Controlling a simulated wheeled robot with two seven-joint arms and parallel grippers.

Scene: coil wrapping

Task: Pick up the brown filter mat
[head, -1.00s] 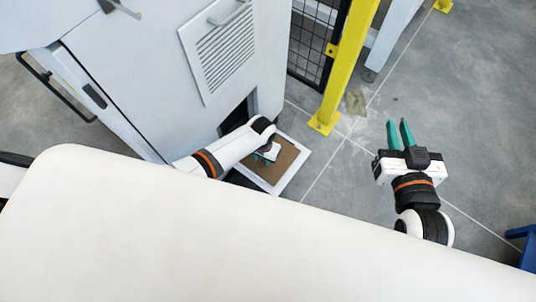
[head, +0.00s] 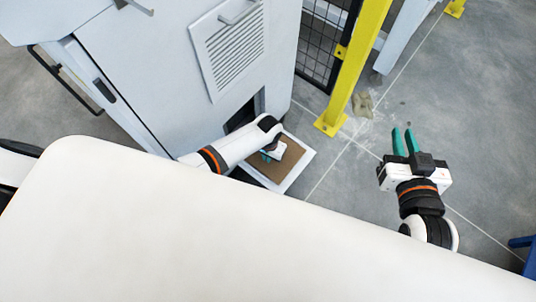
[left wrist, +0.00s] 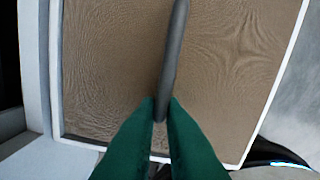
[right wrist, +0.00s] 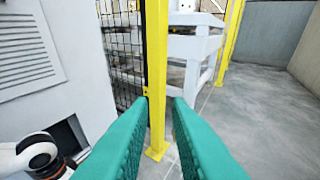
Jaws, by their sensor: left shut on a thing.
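The brown filter mat (head: 287,163) lies flat inside a white frame (head: 304,168) at the foot of the cabinet. In the left wrist view the mat (left wrist: 110,70) fills most of the picture, bordered by the white frame. My left gripper (head: 272,153) is over the mat. In the left wrist view its green fingers (left wrist: 160,106) are closed on a dark grey bar (left wrist: 172,50) that runs across above the mat. I cannot tell how the bar is fixed to the mat. My right gripper (head: 405,142) is open and empty, away to the right; its fingers (right wrist: 160,110) also show apart in the right wrist view.
The grey cabinet (head: 170,80) with a vent grille stands directly behind the frame, with a dark opening at its base. A yellow post (head: 352,65) and black mesh fence (head: 322,40) stand to the right.

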